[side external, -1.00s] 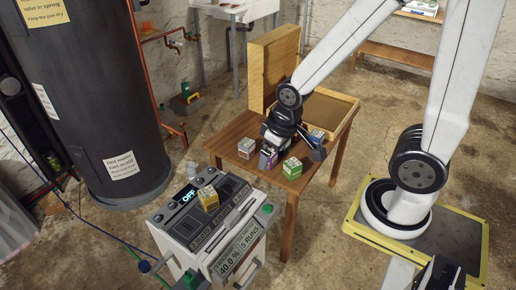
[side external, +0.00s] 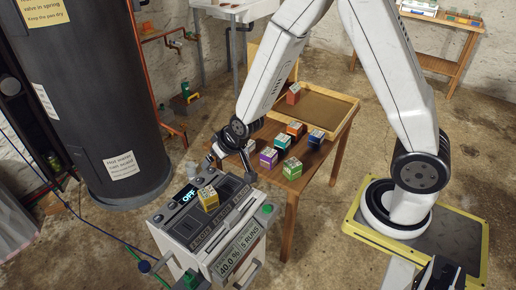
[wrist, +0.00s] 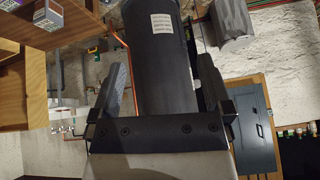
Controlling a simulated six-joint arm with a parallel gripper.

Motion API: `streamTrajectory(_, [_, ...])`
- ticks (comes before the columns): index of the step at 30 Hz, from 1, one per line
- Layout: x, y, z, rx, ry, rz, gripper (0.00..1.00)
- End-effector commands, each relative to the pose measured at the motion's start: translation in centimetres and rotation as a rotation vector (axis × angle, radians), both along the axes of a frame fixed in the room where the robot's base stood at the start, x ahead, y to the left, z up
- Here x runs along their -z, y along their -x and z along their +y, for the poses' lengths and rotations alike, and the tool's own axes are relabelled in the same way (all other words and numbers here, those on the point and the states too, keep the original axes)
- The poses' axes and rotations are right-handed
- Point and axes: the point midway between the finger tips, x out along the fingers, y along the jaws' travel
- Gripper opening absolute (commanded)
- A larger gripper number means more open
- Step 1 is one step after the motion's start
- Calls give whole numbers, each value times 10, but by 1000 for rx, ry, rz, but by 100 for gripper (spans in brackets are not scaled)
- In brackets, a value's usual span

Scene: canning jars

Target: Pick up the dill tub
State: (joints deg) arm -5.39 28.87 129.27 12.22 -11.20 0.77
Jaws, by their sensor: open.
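Several small cube-shaped tubs stand on the wooden table in the side view: a green tub (side external: 292,169), a purple tub (side external: 268,158), a teal tub (side external: 281,140), an orange tub (side external: 295,129) and a blue tub (side external: 316,139). Their labels are too small to read, so I cannot tell which is dill. A yellow tub (side external: 208,198) sits on the grey machine. My gripper (side external: 213,160) is at the table's left end, above and behind the machine. In the wrist view my gripper (wrist: 165,75) has its fingers apart, with nothing between them.
A shallow wooden tray (side external: 330,105) lies at the table's back, with a red tub (side external: 293,93) at its left. The grey machine (side external: 210,235) stands before the table. A black tank (side external: 105,120) stands left; it also shows beyond my fingers in the wrist view (wrist: 158,75).

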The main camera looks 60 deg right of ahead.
Motion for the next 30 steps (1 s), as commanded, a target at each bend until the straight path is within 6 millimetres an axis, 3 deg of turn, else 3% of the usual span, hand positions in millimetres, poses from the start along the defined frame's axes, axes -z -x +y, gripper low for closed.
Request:
streamTrajectory(6, [36, -35, 8, 53, 4, -107, 100])
streamTrajectory(15, [85, -68, 14, 129, 32, -263, 100])
streamTrajectory(21, [120, -79, 14, 177, 66, -367, 100])
streamTrajectory(30, [173, -76, 10, 240, 138, -523, 100])
